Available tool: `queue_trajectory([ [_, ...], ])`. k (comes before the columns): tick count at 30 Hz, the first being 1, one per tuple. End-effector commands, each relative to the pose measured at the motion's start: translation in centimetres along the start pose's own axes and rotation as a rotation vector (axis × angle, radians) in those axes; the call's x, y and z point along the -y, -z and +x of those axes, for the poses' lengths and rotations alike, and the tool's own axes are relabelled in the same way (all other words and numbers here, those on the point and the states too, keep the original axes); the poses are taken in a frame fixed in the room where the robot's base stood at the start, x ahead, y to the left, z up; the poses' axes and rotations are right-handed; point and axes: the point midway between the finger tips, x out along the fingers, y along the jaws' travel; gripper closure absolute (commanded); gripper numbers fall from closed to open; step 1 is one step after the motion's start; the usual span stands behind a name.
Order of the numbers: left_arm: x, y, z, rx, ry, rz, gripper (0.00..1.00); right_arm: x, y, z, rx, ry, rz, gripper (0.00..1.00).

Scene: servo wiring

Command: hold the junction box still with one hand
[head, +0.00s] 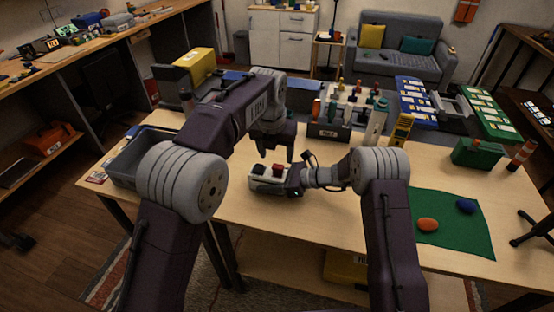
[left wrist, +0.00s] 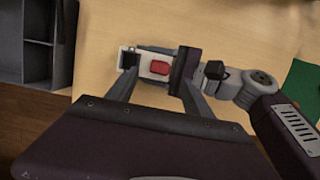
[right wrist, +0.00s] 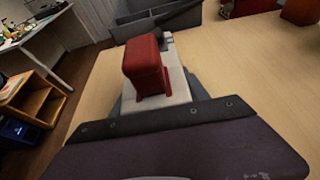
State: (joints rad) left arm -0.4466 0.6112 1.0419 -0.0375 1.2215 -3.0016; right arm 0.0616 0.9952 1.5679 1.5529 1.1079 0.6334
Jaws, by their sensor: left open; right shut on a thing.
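The junction box (head: 257,178) is a small pale block with a red part and a dark part on top, on the wooden table near its front edge. It also shows in the left wrist view (left wrist: 147,74) and, close up, in the right wrist view (right wrist: 176,96). My right gripper (head: 289,183) is shut on the junction box from the right side. My left gripper (head: 277,154) is open above the box, fingers pointing down. In the left wrist view its fingers (left wrist: 158,72) appear on either side of the red part; I cannot tell whether they touch the box.
A grey divided tray (head: 124,166) stands at the table's left. A rack of tools and bottles (head: 330,130) stands behind the grippers. A green mat (head: 455,237) with an orange and a blue object lies at right. Bare table lies between the tray and the box.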

Motion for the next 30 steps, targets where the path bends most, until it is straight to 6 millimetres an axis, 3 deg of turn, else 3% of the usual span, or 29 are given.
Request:
queue_trajectory([
  [3,0.0,0.0,2.7,-0.003,-0.001,-0.001,0.4,0.0,0.0,0.0,0.0,0.001,0.0,1.0],
  [9,0.0,0.0,5.4,0.0,-0.001,-0.001,0.4,0.0,0.0,0.0,0.0,0.001,0.0,1.0],
  [19,0.0,0.0,6.0,0.001,0.0,-0.001,0.4,0.0,0.0,0.0,0.0,0.0,0.0,1.0],
  [20,0.0,0.0,6.0,0.001,0.0,-0.001,0.43,0.0,0.0,0.0,0.0,0.0,0.0,1.0],
  [26,0.0,0.0,6.0,0.001,0.0,-0.001,0.98,0.0,0.0,0.0,0.0,0.0,0.0,1.0],
  [27,0.0,0.0,6.0,0.002,0.0,-0.001,1.0,0.0,0.0,0.0,0.0,0.0,0.0,1.0],
  [28,0.0,0.0,6.0,0.002,0.0,-0.001,0.75,0.0,0.0,0.0,0.0,0.0,0.0,1.0],
  [30,0.0,0.0,6.0,0.002,0.0,-0.001,0.94,0.0,0.0,0.0,0.0,0.0,0.0,1.0],
])
